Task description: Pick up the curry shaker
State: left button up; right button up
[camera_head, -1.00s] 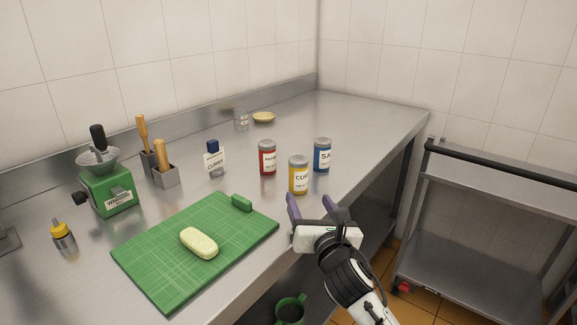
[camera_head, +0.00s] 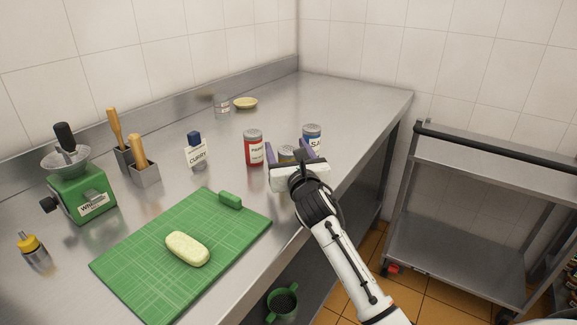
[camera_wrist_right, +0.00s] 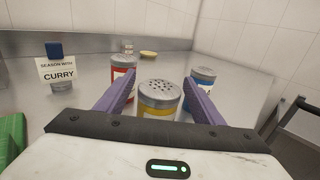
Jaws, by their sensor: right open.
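The curry shaker (camera_head: 287,153) is a yellow-labelled can with a grey perforated lid. In the head view my right gripper hides most of it. In the right wrist view the shaker (camera_wrist_right: 160,98) stands upright between the two purple fingers. My right gripper (camera_head: 288,147) is open, with a finger on each side of the shaker; I cannot tell whether either finger touches it. My left gripper is not in view.
A red shaker (camera_head: 253,147) stands close left, and a blue shaker (camera_head: 312,138) close behind right. A green cutting board (camera_head: 135,271) with a pale loaf-shaped item (camera_head: 187,248) lies nearer. The back counter is mostly clear.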

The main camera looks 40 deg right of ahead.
jog(key=shift+x, duration=0.85)
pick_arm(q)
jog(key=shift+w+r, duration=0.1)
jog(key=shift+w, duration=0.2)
pick_arm(e)
jog(key=shift+c, duration=0.2)
jog(key=c, duration=1.2)
jog(key=shift+o, duration=0.2)
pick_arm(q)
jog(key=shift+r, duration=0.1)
pick_arm(e)
jog(key=shift+r, duration=0.1)
pick_arm(q)
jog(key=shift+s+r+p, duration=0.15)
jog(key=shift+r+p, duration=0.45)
jog(key=shift+p, duration=0.2)
pick_arm(e)
notch_tip(320, 180, up, 10)
